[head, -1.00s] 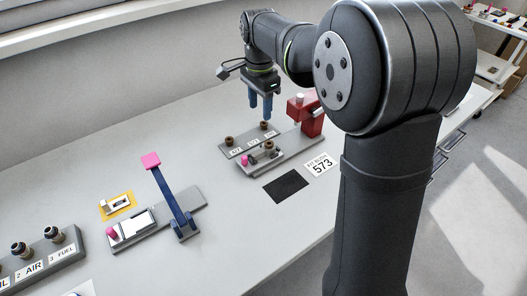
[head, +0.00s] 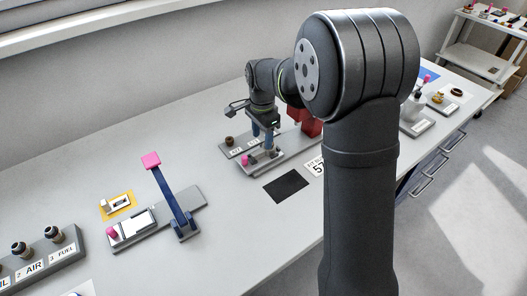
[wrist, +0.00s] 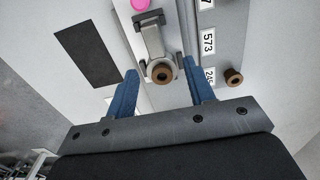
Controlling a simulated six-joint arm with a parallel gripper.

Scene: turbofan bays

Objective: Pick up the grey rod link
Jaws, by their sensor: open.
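A grey link-like bar (wrist: 153,40) with a brown ring (wrist: 162,72) at its near end lies on a grey fixture (wrist: 182,30) in the wrist view. It looks like the grey rod link. My gripper (wrist: 160,68) is open, with one blue finger on each side of the brown ring and gaps between. I cannot tell the height of the fingertips over it. In the head view my gripper (head: 262,143) is low over the same fixture (head: 282,160), and the fingers and wrist hide much of the link.
A pink knob (head: 247,160) is at the fixture's left end, and a red block (head: 304,122) stands behind. A labelled strip (head: 236,150) with brown bushings lies alongside. A black pad (head: 286,186) lies in front. A blue lever (head: 172,195) stands at left.

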